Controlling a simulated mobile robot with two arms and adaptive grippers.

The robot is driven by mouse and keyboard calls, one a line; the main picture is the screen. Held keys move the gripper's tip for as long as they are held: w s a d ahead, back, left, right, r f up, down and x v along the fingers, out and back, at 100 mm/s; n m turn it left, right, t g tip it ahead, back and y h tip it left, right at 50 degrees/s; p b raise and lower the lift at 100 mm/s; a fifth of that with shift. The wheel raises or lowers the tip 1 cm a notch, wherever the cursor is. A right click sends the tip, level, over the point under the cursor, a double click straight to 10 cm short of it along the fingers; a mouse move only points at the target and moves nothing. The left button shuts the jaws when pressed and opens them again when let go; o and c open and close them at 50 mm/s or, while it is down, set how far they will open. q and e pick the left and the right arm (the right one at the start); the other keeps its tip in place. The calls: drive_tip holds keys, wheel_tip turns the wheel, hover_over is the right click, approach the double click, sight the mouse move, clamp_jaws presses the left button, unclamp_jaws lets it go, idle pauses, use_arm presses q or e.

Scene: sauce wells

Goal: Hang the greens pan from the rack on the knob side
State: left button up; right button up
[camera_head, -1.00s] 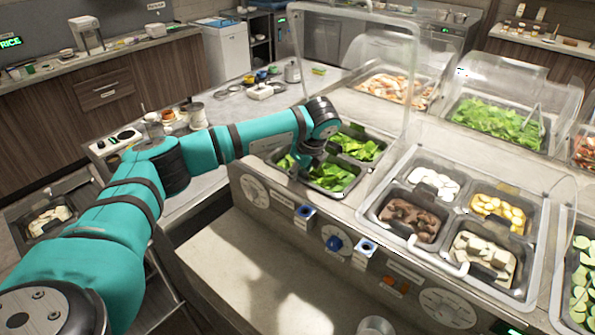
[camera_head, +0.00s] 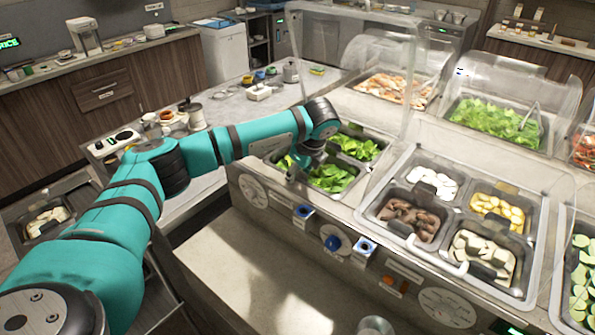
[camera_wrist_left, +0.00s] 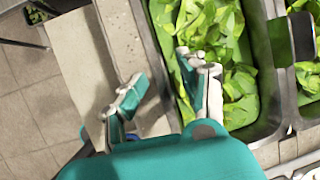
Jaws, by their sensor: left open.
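A grey pan of leafy greens (camera_head: 332,178) sits in the counter at the near left of the wells. More greens (camera_head: 357,147) lie in the section behind it. My left gripper (camera_head: 302,166) is over the pan's left edge, partly hidden by its own wrist. In the left wrist view the gripper (camera_wrist_left: 163,82) is open, one finger over the greens (camera_wrist_left: 235,65) and the other outside the pan's wall. The pan's rim passes between the fingers; contact cannot be told. A blue knob (camera_head: 333,243) is on the counter's front panel. I cannot make out a rack clearly. My right gripper is not in view.
A clear sneeze guard (camera_head: 345,60) stands behind the greens. A framed well with mushrooms, egg and tofu-like pieces (camera_head: 485,255) is to the right. Two blue-topped holders (camera_head: 305,211) (camera_head: 366,245) stick out from the front panel. The lower front shelf (camera_head: 235,265) is mostly bare.

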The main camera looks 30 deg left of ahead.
use_arm(q)
drive_tip(key=v, duration=1.2)
idle(0.3)
